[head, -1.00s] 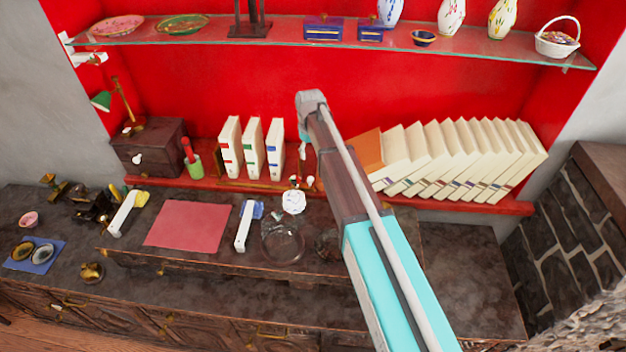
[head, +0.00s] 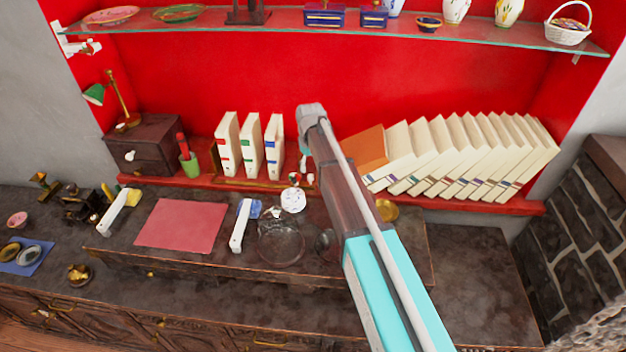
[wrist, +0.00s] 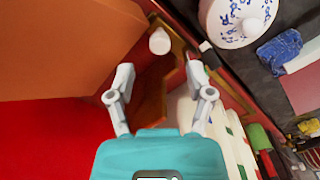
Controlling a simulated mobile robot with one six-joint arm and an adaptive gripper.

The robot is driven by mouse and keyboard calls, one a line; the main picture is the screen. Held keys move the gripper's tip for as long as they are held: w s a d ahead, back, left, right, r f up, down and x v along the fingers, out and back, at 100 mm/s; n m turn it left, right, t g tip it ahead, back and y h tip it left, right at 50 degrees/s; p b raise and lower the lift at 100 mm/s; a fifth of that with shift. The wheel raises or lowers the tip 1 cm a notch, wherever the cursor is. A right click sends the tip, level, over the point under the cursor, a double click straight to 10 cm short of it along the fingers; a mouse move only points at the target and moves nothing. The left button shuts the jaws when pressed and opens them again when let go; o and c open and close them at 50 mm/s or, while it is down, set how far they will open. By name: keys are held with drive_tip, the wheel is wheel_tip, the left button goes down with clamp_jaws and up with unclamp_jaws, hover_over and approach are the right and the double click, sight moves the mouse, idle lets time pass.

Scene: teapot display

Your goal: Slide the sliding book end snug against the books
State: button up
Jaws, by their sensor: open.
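My gripper (wrist: 158,76) is open in the wrist view, its two grey fingers apart. A brown wooden panel (wrist: 152,97), which looks like the sliding book end, shows between and beyond the fingers; I cannot tell whether they touch it. White books (wrist: 238,147) are to the right of the right finger in that view. In the head view, several white books (head: 250,146) stand upright on the red shelf, with a wooden end piece (head: 214,158) at their left. My arm hides most of the gripper and the area right of these books.
A leaning orange book (head: 364,150) and a row of tilted cream books (head: 460,155) are to the right. The orange book (wrist: 60,45) fills the wrist view's upper left. A white lidded pot (head: 293,200) stands below the shelf. A glass shelf (head: 290,37) runs above.

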sight(311, 176)
drive_tip(key=shift+f+b, duration=2.05)
drive_tip(key=shift+f, duration=0.25)
clamp_jaws()
